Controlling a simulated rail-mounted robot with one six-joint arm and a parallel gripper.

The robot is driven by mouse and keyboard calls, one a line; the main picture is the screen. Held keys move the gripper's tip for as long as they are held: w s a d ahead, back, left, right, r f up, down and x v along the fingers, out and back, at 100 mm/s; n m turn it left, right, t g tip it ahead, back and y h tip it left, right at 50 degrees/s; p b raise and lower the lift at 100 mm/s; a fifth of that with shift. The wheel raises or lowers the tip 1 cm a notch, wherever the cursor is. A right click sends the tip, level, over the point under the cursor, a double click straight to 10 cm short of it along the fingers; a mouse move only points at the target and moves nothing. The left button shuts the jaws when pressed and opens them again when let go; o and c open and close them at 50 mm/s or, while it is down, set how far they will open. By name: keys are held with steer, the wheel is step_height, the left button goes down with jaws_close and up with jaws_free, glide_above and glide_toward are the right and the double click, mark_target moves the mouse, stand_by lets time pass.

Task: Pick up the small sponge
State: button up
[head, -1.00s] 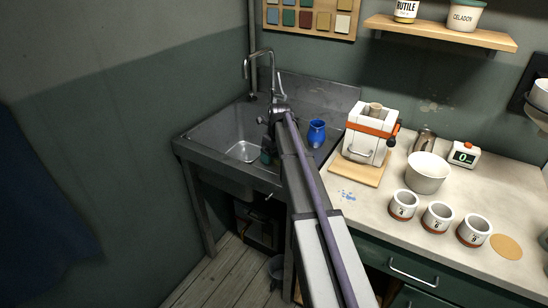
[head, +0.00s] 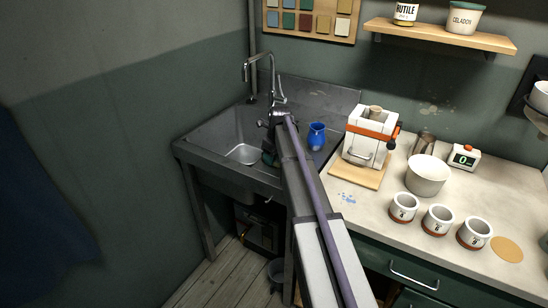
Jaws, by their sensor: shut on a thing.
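My gripper (head: 269,156) is over the right part of the sink basin, low beside the sink's right rim. It is small and dark in the head view and partly covered by my own arm. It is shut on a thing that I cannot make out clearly. I see no small sponge lying elsewhere on the sink or the counter; it is not distinguishable in this view.
The metal sink (head: 215,138) has a tall tap (head: 273,75) at its back. A white press-like box (head: 368,140), a bowl (head: 427,176) and several cups (head: 438,219) occupy the counter.

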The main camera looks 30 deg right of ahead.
step_height(320, 180, up, 10)
steer(key=p, duration=1)
steer(key=shift+r, duration=0.25)
steer(key=shift+f, duration=0.15)
